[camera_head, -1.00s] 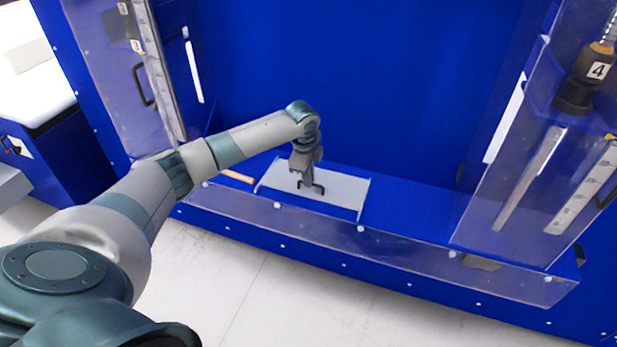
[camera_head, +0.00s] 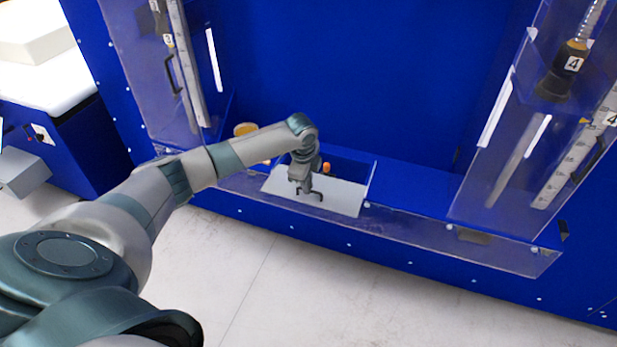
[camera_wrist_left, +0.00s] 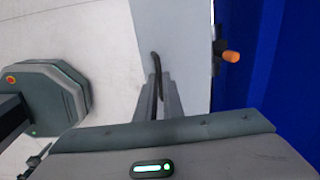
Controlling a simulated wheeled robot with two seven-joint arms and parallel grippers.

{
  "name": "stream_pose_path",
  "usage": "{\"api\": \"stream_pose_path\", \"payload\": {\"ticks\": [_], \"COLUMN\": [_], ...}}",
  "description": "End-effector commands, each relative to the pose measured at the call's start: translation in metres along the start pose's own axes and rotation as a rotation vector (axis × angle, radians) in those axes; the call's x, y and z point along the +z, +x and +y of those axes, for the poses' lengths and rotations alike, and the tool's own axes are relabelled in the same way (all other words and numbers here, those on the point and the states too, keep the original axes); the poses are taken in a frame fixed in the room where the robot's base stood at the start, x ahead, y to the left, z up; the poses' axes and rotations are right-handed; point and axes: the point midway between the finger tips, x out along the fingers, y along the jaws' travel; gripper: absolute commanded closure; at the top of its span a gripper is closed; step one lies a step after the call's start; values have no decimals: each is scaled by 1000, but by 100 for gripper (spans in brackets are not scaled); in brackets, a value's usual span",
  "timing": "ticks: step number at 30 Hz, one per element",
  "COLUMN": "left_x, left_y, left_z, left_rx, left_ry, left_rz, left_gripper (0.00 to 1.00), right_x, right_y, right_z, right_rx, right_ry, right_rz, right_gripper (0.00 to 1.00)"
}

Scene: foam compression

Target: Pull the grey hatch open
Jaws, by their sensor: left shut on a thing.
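The grey hatch (camera_head: 342,196) is a flat pale panel on the blue ledge of the machine. It lies toward the front, partly over the clear front strip, and a dark opening (camera_head: 350,166) shows behind it. My left gripper (camera_head: 308,191) is over the hatch and shut on its dark handle (camera_head: 318,195). In the left wrist view the fingers (camera_wrist_left: 160,98) close around the handle (camera_wrist_left: 156,68), with the hatch (camera_wrist_left: 182,38) beyond. The gripper covers part of the handle. My right gripper is not in view.
A small orange-tipped part (camera_head: 327,167) shows at the opening, and also in the left wrist view (camera_wrist_left: 231,56). A clear front guard (camera_head: 420,225) runs along the ledge. Clear side panels (camera_head: 150,60) stand left and right. A round yellowish thing (camera_head: 245,129) sits behind my arm.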

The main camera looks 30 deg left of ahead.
Motion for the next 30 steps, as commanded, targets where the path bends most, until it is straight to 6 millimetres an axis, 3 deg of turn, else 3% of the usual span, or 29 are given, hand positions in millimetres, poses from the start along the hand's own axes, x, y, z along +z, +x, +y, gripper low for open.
{"api": "stream_pose_path", "payload": {"ticks": [11,12,14,24,30], "left_x": [0,0,0,0,0], "left_y": [-3,-2,-2,-3,-13], "left_z": [1,1,1,2,1], "left_rx": [-4,-4,-4,-3,-4], "left_ry": [-1,-1,-1,-1,-1], "left_rz": [2,2,2,1,2], "left_gripper": [100,85,74,74,74], "right_x": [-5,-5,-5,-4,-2], "right_y": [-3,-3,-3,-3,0], "right_z": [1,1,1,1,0], "right_rx": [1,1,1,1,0], "right_ry": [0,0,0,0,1], "right_rz": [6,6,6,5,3], "right_gripper": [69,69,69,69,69]}}
